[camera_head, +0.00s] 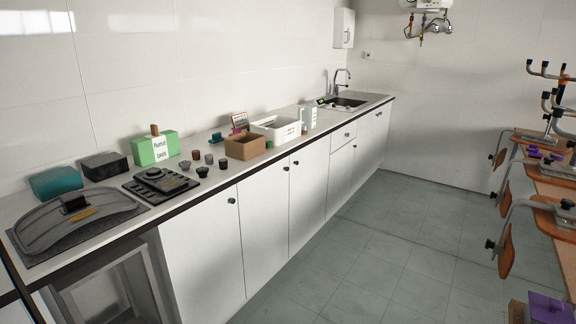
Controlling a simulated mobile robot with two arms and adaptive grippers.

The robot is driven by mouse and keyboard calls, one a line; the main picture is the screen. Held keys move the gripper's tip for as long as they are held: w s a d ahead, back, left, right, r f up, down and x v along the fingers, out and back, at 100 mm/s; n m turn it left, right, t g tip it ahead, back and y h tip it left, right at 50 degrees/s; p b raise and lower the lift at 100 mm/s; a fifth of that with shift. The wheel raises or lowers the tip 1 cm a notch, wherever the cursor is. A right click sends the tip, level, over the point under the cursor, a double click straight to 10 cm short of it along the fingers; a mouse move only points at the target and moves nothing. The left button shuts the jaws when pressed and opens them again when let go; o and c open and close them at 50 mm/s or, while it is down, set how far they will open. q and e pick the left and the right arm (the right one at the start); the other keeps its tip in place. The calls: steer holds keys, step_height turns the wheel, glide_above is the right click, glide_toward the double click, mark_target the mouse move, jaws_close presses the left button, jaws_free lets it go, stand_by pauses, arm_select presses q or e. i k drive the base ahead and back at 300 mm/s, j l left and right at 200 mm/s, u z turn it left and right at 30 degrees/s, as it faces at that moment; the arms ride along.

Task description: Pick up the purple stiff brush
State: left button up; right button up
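Several purple things show at the right edge, and I cannot tell for sure which is the stiff brush. A purple block-like object (548,308) is at the bottom right corner, partly cut off by the frame. Small purple items (535,152) lie on the wooden table (548,183) further back. Neither of my grippers is in view.
A long counter (220,181) runs along the left wall, holding a green box (143,151), a brown box (245,146), a white bin (276,130) and a sink (345,104). Upturned chairs (504,200) hang at the table's left side. The tiled floor (390,250) between is clear.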

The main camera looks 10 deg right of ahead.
mark_target(535, 155)
steer(key=i+j+z, duration=0.2)
steer(key=i, duration=0.3)
steer(key=i+j+z, duration=0.2)
steer(key=i, duration=0.3)
steer(key=j, duration=0.05)
